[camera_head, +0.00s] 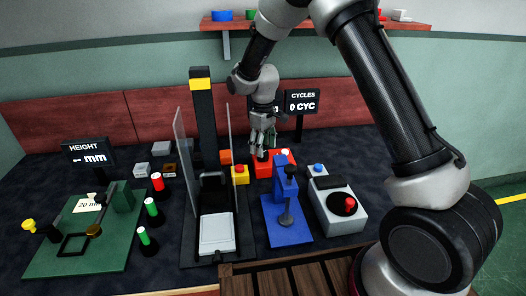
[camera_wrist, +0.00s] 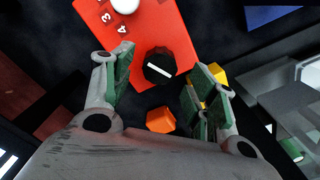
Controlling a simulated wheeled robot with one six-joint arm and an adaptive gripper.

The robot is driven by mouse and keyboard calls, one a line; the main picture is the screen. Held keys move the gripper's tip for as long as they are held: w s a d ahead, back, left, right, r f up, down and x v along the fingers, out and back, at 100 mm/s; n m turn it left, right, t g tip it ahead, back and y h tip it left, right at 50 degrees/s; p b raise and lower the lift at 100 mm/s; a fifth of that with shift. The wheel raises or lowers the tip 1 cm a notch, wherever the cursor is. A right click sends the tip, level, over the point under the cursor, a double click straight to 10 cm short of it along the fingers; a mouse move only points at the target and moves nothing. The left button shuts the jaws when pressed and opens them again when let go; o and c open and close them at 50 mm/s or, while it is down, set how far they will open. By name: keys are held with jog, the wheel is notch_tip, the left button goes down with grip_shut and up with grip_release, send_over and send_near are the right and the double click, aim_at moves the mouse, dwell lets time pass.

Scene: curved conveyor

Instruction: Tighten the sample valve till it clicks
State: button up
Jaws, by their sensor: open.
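No label reading "sample valve" shows, so I cannot tell for sure which fitting it is. A red box (camera_head: 264,170) stands at the back middle of the bench. In the wrist view the red box (camera_wrist: 172,25) carries a black round knob (camera_wrist: 159,67) with a white line, a white round knob (camera_wrist: 125,4) and printed numbers. My gripper (camera_wrist: 163,72) is open, its green-padded fingers on either side of the black knob in the picture, with no contact visible. In the head view my gripper (camera_head: 262,145) is above the red box and hides part of it.
A blue press (camera_head: 287,200) and a grey box with a red knob (camera_head: 349,205) stand to the right. A clear-sided black stand (camera_head: 203,120) is left. A green fixture (camera_head: 75,250) is far left.

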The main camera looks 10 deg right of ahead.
jog(key=shift+f, duration=1.4)
jog(key=c, duration=1)
jog(key=shift+m, duration=2)
jog(key=shift+c, duration=0.2)
jog(key=o, duration=1)
jog(key=shift+o, duration=0.2)
notch_tip(320, 180, up, 12)
